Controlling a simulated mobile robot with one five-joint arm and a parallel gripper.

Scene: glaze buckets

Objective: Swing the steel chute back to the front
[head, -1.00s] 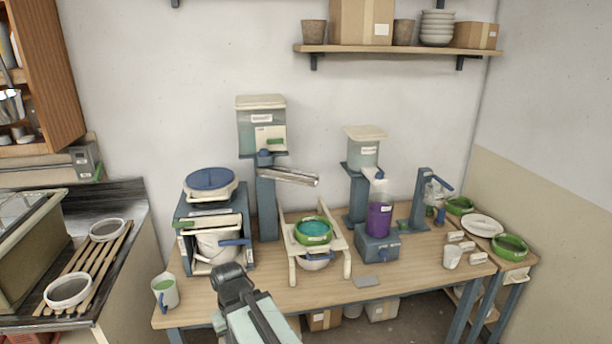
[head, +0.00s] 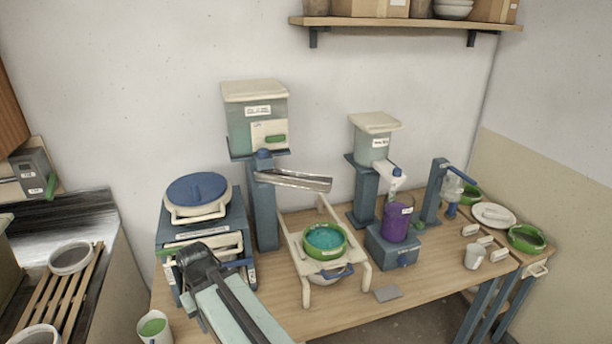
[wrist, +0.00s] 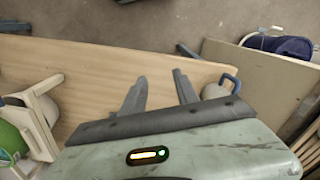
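The steel chute (head: 293,180) is a shiny open trough below the large pale-lidded tank (head: 256,118) on its blue post. It slopes slightly, pointing to the right, above the back of the cream stand. My gripper (wrist: 160,78) is open and empty in the wrist view, its two dark fingers apart above bare wooden tabletop. In the head view my arm rises from the bottom, left of the cream stand. It is lower than the chute in the picture and apart from it. The fingertips cannot be made out there.
The cream stand (head: 363,268) carries a green bowl (head: 323,242) of teal glaze. A blue-lidded bucket (head: 197,193) stands left of the tank's post. A smaller tank (head: 373,145) and purple container (head: 397,220) stand to the right. Bare tabletop (head: 285,297) lies in front.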

